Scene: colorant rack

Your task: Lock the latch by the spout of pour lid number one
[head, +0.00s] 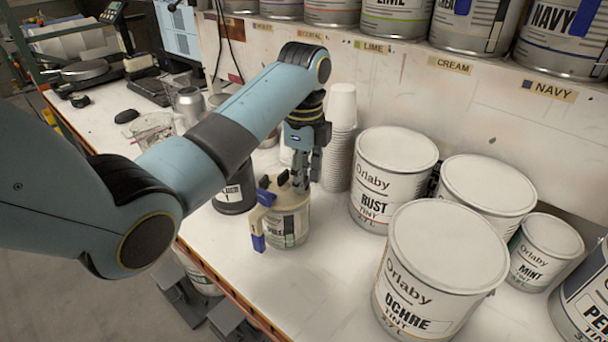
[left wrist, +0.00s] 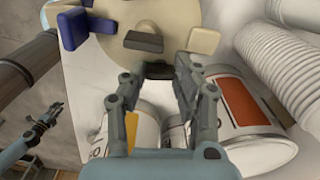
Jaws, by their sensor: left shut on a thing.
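The pour lid (head: 285,196) is a beige disc on a can with a partly hidden label, standing upright on the bench. It has blue tabs and a cream handle-like part with a blue end (head: 258,241). In the left wrist view the lid (left wrist: 110,45) shows a dark raised piece at its middle and a cream piece (left wrist: 204,40) at its edge. A small dark latch (left wrist: 158,71) is at the rim. My left gripper (head: 302,188) points down at the lid's far right edge, its fingers shut on this latch. My right gripper (left wrist: 46,119) is small, away from the lid.
A dark can labelled 1 (head: 236,192) stands just behind and left of the lidded can. Stacked white cups (head: 340,145) and large tint cans, Rust (head: 385,175) and Ochre (head: 440,260), stand to the right. The bench front is clear.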

